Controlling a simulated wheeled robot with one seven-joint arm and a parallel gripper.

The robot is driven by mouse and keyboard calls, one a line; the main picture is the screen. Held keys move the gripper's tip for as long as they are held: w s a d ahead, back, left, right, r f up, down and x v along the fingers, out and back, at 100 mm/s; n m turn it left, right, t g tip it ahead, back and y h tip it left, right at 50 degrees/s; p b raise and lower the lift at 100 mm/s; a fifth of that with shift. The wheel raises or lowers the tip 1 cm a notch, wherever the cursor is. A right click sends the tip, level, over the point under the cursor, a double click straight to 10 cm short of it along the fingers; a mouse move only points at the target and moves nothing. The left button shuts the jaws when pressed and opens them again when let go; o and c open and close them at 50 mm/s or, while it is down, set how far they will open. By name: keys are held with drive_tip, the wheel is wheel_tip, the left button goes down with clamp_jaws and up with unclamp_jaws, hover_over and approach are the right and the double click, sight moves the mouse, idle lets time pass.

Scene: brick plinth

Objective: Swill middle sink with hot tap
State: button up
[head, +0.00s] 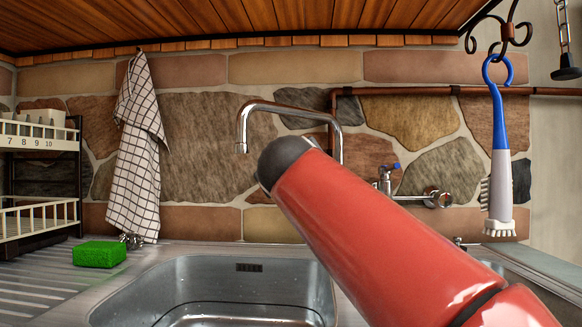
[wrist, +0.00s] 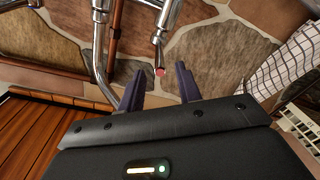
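A steel sink basin (head: 300,276) lies in front of the stone wall in the head view. A curved chrome spout (head: 290,108) reaches out from the wall, its outlet left above this basin. A blue-marked tap handle (head: 390,168) shows right of my red arm. A tap lever with a red end (wrist: 160,71) shows in the wrist view, beyond and between the fingertips of my gripper (wrist: 160,67). My gripper is open with nothing held. Whether the fingers touch the lever I cannot tell. In the head view my arm hides the gripper and the red-ended lever.
A green sponge (head: 100,254) lies on the left drainer. A checked towel (head: 136,150) hangs behind it, beside a dish rack (head: 40,180). A blue-and-white brush (head: 498,150) hangs at right. A copper pipe (head: 420,91) runs along the wall. A wooden shelf is overhead.

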drive_tip(key=w+p, duration=0.2)
drive_tip(key=w, duration=0.5)
drive_tip(key=shift+a, duration=0.1)
drive_tip(key=shift+c, duration=0.2)
clamp_jaws()
